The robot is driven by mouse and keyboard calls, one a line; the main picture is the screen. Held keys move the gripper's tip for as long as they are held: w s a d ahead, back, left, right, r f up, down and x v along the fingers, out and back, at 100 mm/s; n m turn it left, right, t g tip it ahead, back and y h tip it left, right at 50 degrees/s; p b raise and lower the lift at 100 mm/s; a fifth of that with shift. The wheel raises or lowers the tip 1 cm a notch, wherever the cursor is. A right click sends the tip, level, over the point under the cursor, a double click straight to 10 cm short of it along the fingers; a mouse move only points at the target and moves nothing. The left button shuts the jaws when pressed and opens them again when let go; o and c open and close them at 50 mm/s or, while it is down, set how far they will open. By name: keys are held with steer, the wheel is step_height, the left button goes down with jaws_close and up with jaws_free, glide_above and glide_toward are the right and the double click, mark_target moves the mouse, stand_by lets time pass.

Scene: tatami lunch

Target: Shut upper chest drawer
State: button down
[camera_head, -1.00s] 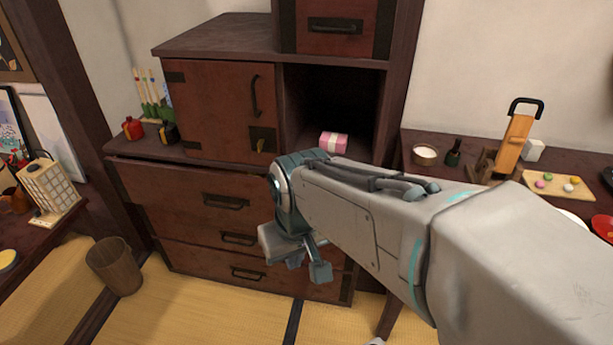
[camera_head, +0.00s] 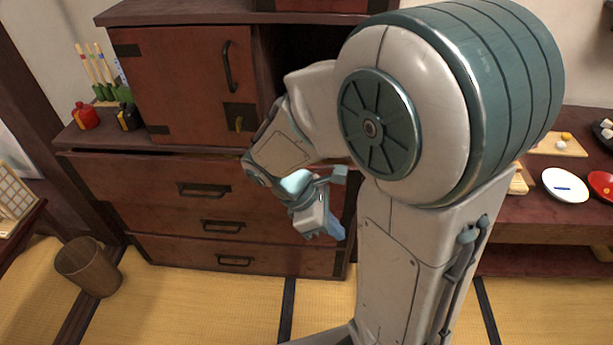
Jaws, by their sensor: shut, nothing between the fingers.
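The wooden chest has a reddish-brown upper drawer (camera_head: 130,183) just below its ledge, with a dark metal handle (camera_head: 203,190). No open drawer interior shows. I cannot tell whether the front is fully flush, and its right part is hidden behind my arm. My gripper (camera_head: 335,222) is in front of the right part of the drawer fronts, pointing down and to the right. It is shut and empty. I cannot tell whether it touches the chest.
Below are another handle (camera_head: 222,226) and a bottom drawer (camera_head: 180,253). A closed cabinet door (camera_head: 180,90) stands above the ledge. A wicker bin (camera_head: 88,268) stands at the left. A side table (camera_head: 545,222) with dishes is at the right. Tatami in front is clear.

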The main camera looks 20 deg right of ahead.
steer(key=w+a+f+n+t+h+b, duration=0.2)
steer(key=w+a+f+n+t+h, duration=0.35)
steer(key=n, duration=0.75)
steer(key=w+a+f+n+t+h+b, duration=0.2)
steer(key=w+f+n+t+h, duration=0.5)
steer(key=n, duration=0.7)
steer(key=w+d, duration=0.2)
steer(key=d, duration=0.1)
steer(key=w+d+g+y+b, duration=0.1)
steer(key=d, duration=0.2)
steer(key=w+d+g+y+b, duration=0.1)
steer(key=w+d, duration=0.1)
steer(key=d, duration=0.1)
steer(key=shift+w+d+f+y, duration=0.25)
steer(key=shift+w+d+f, duration=0.05)
steer(key=shift+w+d, duration=0.3)
steer(key=shift+w, duration=0.3)
steer(key=shift+r, duration=0.1)
